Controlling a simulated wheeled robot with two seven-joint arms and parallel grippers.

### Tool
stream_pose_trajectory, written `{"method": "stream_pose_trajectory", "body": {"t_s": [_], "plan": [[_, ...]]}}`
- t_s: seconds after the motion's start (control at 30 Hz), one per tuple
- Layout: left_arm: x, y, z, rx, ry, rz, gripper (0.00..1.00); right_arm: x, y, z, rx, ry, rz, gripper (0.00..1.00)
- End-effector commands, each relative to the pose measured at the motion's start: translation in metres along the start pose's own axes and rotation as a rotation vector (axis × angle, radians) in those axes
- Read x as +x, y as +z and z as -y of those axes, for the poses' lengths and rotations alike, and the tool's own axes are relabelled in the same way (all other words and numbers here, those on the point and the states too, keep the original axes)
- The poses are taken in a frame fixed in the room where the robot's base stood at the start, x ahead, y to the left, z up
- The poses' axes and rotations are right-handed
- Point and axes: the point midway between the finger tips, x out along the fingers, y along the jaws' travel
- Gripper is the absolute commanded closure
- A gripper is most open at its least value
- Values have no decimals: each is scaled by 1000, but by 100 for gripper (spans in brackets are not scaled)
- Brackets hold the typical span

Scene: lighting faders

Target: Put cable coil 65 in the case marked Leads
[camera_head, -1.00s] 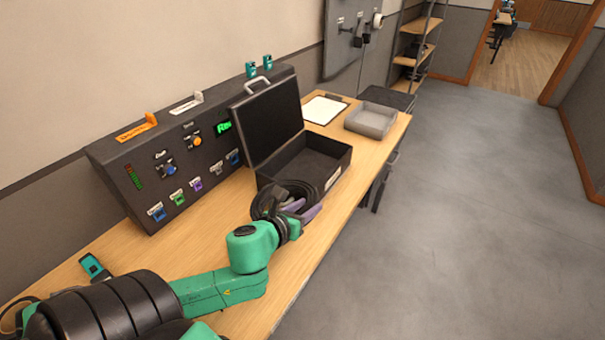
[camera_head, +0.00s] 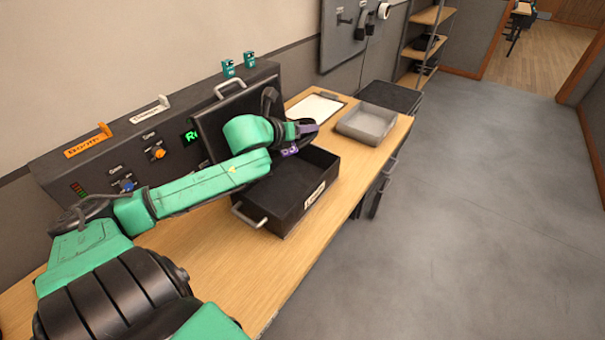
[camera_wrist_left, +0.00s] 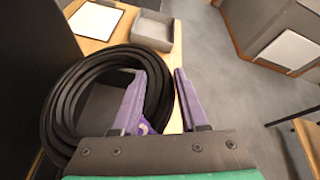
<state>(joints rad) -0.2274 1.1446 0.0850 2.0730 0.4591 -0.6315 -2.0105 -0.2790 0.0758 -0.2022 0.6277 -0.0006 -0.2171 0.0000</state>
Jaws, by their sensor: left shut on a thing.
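The open black case (camera_head: 292,215) stands on the bench with its lid raised against the console. A small white label (camera_head: 315,194) is on its front wall, its lettering too small to read surely. My left gripper (camera_head: 298,140) is above the far part of the case. It is shut on the black cable coil (camera_wrist_left: 62,105). In the left wrist view one purple finger is inside the loop and the other outside it. In the head view the arm and gripper hide much of the coil. My right gripper is not in view.
A console (camera_head: 105,165) with knobs and labels runs along the wall behind the case. A clipboard (camera_head: 315,107) and an empty grey tray (camera_head: 367,124) lie beyond the case. The wooden bench (camera_head: 225,265) is clear in front of it.

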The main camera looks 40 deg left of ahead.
Motion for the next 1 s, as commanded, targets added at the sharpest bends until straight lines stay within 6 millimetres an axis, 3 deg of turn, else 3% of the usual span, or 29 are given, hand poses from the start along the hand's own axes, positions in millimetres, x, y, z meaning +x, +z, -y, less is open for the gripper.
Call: {"method": "stream_pose_trajectory", "body": {"t_s": [0.1,0.2,0.3,0.53,0.7,1.0], "plan": [[16,-32,-12,-9,-1,2,100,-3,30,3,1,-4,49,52],[28,-57,-22,-7,-2,1,100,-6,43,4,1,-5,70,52],[38,-77,-30,-5,-2,3,100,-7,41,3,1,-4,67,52],[50,-103,-40,1,-2,3,100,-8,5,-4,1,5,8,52],[62,-127,-50,1,-2,3,100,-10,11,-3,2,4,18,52],[64,-132,-52,5,-2,3,100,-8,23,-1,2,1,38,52]]}}
